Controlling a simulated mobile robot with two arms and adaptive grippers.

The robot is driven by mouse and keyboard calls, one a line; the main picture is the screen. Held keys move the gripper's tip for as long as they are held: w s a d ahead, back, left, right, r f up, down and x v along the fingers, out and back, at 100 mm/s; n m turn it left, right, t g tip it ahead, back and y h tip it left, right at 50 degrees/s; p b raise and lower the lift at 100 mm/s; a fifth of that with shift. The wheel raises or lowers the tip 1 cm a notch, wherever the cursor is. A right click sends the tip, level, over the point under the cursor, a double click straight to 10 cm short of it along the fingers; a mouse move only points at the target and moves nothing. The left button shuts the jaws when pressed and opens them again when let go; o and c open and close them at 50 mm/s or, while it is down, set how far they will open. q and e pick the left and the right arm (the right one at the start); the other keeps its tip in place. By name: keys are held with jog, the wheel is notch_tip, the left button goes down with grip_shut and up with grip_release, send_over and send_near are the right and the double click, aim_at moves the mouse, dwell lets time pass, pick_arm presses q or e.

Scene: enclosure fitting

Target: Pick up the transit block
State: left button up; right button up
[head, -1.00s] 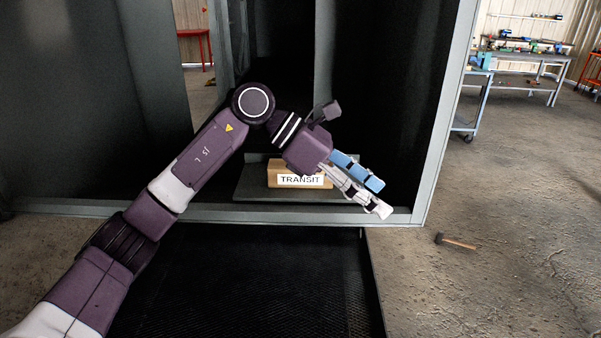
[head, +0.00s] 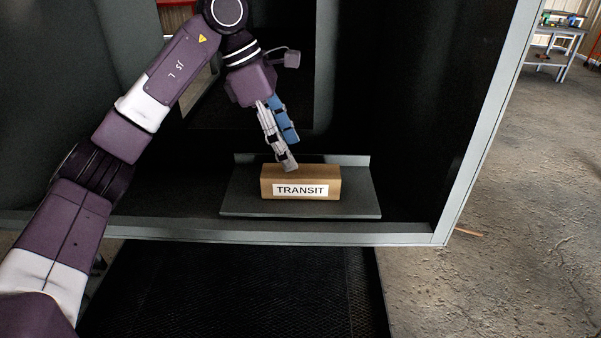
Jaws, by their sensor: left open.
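The transit block (head: 328,178) is a brown wooden block with a white label reading TRANSIT. It sits on a dark grey shelf plate (head: 240,204) with a raised back edge, inside the enclosure. My left gripper (head: 290,153) is open and empty, pointing down, with one grey-white and one blue finger. Its fingertips are just above and behind the block's top edge in the head view; whether they touch it I cannot tell. The grey-white finger's tip overlaps the block's top edge. My right gripper is not in view.
The enclosure's grey frame edge (head: 330,238) runs in front of the plate, and its right post (head: 487,120) stands to the right. A dark mesh mat (head: 240,290) lies in front. A workbench (head: 555,45) stands far back right. Concrete floor at right is mostly clear.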

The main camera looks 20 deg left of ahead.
aim_at(301, 170)
pick_arm(q)
jog(key=f, duration=0.1)
jog(key=d+f+p, duration=0.2)
jog(key=shift+s+f, duration=0.15)
jog(key=shift+s, duration=0.2)
jog(key=shift+x, duration=1.1)
jog(key=shift+w+f, duration=0.15)
jog(key=shift+f, duration=0.05)
jog(key=c, duration=1.2)
jog(key=shift+c, duration=1.2)
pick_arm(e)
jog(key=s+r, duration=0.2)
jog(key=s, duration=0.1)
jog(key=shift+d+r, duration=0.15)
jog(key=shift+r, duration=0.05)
